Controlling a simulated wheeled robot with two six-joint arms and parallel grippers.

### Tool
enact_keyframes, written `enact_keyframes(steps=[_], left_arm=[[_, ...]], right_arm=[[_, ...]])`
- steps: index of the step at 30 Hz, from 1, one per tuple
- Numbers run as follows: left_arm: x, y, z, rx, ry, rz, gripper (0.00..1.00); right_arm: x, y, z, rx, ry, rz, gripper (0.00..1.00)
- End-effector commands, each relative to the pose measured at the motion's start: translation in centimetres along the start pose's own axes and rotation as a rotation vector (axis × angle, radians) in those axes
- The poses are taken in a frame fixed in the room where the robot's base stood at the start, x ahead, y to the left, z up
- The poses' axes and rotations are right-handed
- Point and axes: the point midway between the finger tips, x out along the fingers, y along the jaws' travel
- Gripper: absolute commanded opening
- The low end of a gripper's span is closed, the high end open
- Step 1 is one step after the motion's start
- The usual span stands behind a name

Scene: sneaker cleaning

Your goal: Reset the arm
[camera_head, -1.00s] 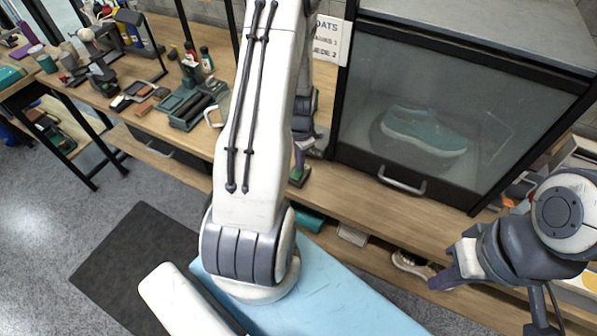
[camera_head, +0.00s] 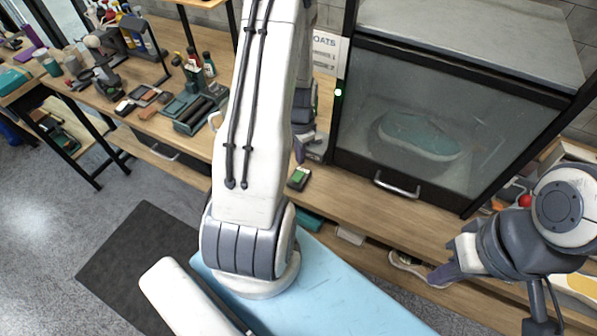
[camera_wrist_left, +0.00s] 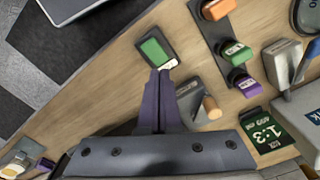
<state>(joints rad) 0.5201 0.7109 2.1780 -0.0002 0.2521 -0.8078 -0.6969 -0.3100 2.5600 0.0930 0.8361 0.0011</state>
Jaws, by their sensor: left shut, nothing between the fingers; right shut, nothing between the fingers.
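My left gripper (camera_head: 299,150) hangs over the bench beside the glass-fronted cabinet, partly hidden by my own arm. In the left wrist view its purple fingers (camera_wrist_left: 160,74) are together and empty. Their tips appear close to a dark block with a green top (camera_wrist_left: 155,48), which also shows on the bench in the head view (camera_head: 298,178). My right gripper (camera_head: 438,277) is shut and empty, in front of the bench's lower shelf. A teal shoe (camera_head: 420,135) with a pale sole is behind the cabinet glass.
The cabinet (camera_head: 385,185) stands on the wooden bench right of my left gripper. In the left wrist view, a dark strip holds orange, green and purple pieces (camera_wrist_left: 237,53), beside a grey block with a wooden peg (camera_wrist_left: 210,106). A light blue surface (camera_head: 335,295) lies below.

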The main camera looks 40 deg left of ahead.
Motion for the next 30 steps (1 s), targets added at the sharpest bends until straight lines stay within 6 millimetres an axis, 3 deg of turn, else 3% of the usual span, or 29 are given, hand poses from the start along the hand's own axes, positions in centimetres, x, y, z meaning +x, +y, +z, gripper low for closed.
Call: enact_keyframes(steps=[5, 23, 26, 29, 30], left_arm=[[-1.5, 0.0, 0.0, 0.000, -0.001, 0.001, 0.00], [-1.6, 0.3, -0.3, 0.005, 0.001, 0.000, 0.00], [-2.9, 2.1, -1.7, 0.028, 0.007, -0.004, 0.00], [-5.6, 6.2, -4.0, 0.069, 0.018, -0.007, 0.00], [-6.9, 8.4, -4.7, 0.088, 0.023, -0.006, 0.00]], right_arm=[[-1.3, -0.1, -0.1, 0.000, 0.000, 0.000, 0.00], [-1.1, -0.1, -0.1, 0.001, 0.000, 0.000, 0.00], [-0.8, -0.1, 0.0, 0.001, 0.000, 0.000, 0.00], [-0.2, 0.0, 0.0, 0.001, 0.000, 0.000, 0.00], [0.1, 0.0, 0.0, 0.001, 0.000, 0.000, 0.00]])
